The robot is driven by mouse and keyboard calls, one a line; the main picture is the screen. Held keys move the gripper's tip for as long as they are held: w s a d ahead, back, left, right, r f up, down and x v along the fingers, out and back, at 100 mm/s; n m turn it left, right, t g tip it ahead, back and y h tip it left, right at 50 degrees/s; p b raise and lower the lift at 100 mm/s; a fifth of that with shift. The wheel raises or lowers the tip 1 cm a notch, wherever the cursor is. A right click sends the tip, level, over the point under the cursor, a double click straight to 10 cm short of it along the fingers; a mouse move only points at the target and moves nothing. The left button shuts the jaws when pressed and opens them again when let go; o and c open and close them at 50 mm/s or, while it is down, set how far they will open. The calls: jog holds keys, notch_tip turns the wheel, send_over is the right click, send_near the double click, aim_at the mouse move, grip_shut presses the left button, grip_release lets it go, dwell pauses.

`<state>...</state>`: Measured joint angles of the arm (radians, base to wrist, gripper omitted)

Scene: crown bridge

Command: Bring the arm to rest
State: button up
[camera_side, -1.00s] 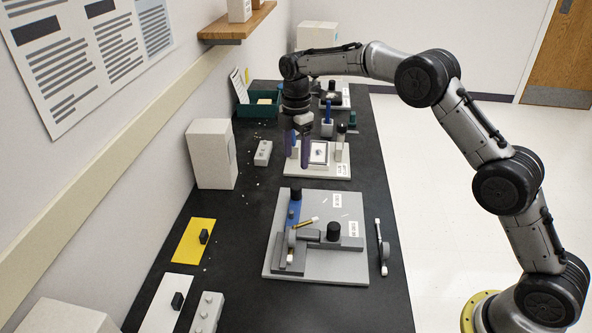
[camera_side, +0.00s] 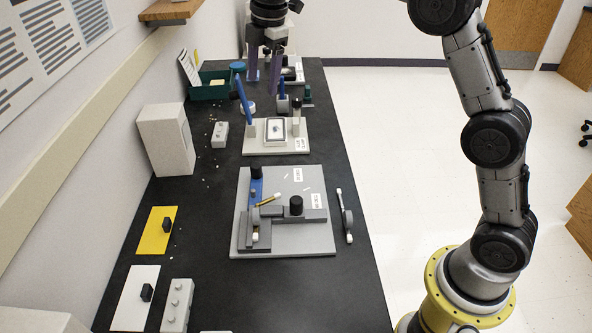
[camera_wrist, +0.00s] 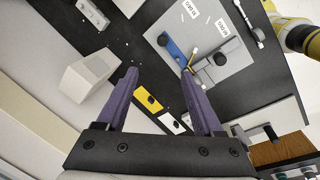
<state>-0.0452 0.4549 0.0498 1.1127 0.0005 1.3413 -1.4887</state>
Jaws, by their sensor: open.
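My gripper (camera_side: 262,84) is high at the top of the side view, above the far part of the black bench. Its two purple fingers are apart with nothing between them. The wrist view also shows my gripper (camera_wrist: 159,72) open and empty, with the bench below. The grey fixture plate (camera_side: 288,243) lies mid-bench, carrying a blue part (camera_side: 256,188), dark grey blocks and a brass-coloured piece (camera_side: 268,200). Behind it is a pale board (camera_side: 262,148) with a framed tile (camera_side: 275,131) and a tilted blue stick (camera_side: 243,100).
A white box (camera_side: 163,140) stands at the left by the wall. A green bin (camera_side: 208,91) is farther back. A yellow plate (camera_side: 154,235) and a white plate (camera_side: 133,302) lie front left. A wooden shelf (camera_side: 170,10) juts from the wall. Open floor lies right of the bench.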

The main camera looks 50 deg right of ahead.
jog(key=s+d+r+m+t, duration=0.1)
jog(key=s+r+m, duration=0.25)
jog(key=s, duration=0.75)
jog(key=s+d+r+m+t, duration=0.1)
jog(key=s+r+m+t, duration=0.3)
jog(key=s, duration=0.8)
jog(key=s+f+m+g, duration=0.1)
jog(key=s+f+m, duration=0.9)
jog(key=s, duration=0.3)
jog(key=shift+s+d+f+g, duration=0.2)
jog(key=shift+f+g, duration=0.1)
jog(key=shift+f, duration=0.5)
